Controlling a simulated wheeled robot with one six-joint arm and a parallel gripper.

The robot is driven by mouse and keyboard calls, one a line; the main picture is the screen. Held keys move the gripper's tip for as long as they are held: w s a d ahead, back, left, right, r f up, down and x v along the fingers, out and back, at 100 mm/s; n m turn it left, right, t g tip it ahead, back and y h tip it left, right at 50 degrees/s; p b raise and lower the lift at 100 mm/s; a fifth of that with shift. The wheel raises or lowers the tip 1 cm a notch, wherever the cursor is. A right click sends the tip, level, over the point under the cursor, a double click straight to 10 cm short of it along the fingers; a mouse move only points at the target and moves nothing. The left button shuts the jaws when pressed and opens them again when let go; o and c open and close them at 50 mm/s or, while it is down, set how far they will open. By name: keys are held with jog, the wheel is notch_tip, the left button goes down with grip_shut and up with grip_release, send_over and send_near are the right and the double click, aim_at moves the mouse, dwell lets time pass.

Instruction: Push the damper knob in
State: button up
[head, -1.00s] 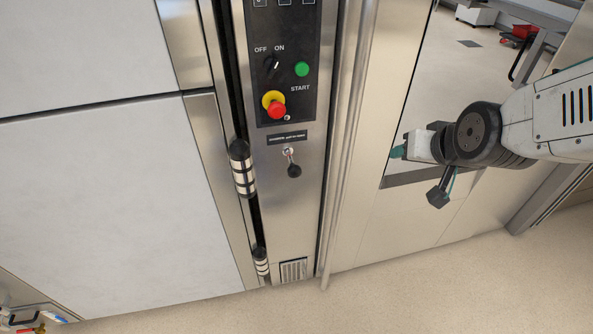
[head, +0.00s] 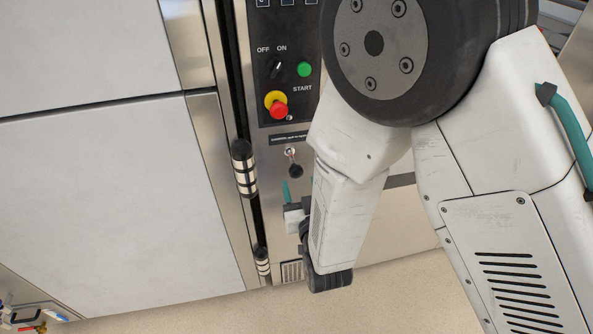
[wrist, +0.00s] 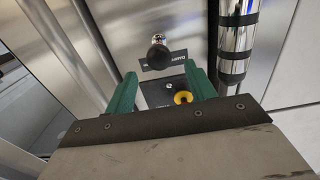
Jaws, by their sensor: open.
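The damper knob (head: 296,171) is a black ball on a short stem, on the steel panel below a dark label strip. In the wrist view the knob (wrist: 157,52) stands out from the panel, just beyond the fingertips and roughly centred between them. My gripper (wrist: 161,73) is open and empty, its two teal fingers apart. In the head view my gripper (head: 291,190) is just below the knob, pointing up toward it, apart from it as far as I can see. My arm hides part of the gripper and the panel's right side.
Above the knob are a red and yellow emergency stop (head: 276,105), a green start button (head: 304,69) and an off/on switch (head: 275,69). A black-and-chrome hinge (head: 243,168) stands close to the left. A vent grille (head: 292,272) is low on the panel.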

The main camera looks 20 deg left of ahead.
aim_at(294, 164)
jog(key=x, duration=0.6)
jog(key=shift+w, duration=0.1)
grip_shut()
jog(key=x, duration=0.2)
jog(key=shift+w+a, duration=0.1)
jog(key=shift+w, duration=0.2)
grip_release()
jog(key=shift+s, duration=0.15)
jog(key=v, duration=0.7)
jog(key=shift+s, duration=0.2)
